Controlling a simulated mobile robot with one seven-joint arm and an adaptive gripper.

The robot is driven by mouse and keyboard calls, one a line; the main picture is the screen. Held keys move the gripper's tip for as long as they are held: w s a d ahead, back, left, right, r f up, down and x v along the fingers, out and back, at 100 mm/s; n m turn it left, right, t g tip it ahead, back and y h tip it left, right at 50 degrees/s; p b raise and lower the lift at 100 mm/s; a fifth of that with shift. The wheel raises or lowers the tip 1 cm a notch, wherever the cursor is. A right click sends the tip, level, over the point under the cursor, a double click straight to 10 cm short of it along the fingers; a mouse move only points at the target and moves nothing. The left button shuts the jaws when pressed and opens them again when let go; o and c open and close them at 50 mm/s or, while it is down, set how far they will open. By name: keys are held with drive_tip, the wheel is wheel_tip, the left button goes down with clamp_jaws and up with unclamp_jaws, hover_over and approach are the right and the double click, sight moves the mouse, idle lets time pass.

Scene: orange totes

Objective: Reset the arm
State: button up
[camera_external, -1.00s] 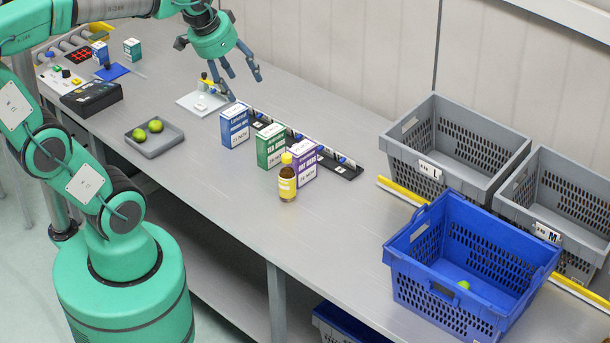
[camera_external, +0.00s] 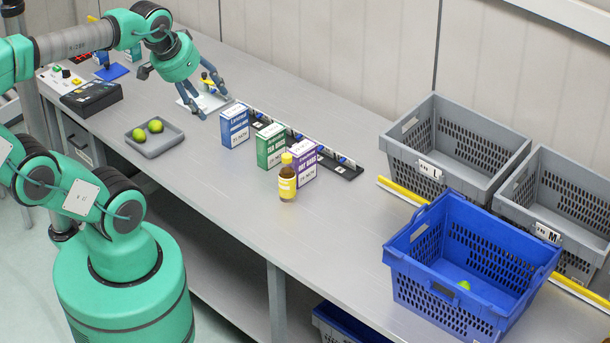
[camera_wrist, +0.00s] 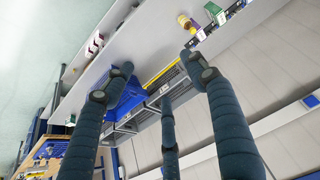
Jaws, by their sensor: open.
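My gripper (camera_external: 203,103) is open and empty in the external view, with its fingers spread above the back left of the grey table, over a white plate-like item (camera_external: 205,104). Its fingers also show in the wrist view (camera_wrist: 155,80), spread apart with nothing between them. My arm reaches in from the left, over the table. The wrist view looks along the table toward the crates.
A blue box (camera_external: 235,125), green box (camera_external: 270,146), purple box (camera_external: 303,163) and yellow-capped bottle (camera_external: 287,184) stand mid-table. A grey tray (camera_external: 158,147) holds two limes. A blue crate (camera_external: 400,248) holds one lime. Grey crates (camera_external: 408,150) stand behind. The front middle is clear.

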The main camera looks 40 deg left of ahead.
wheel_tip(320, 180, down, 17)
drive_tip(key=b, duration=1.7)
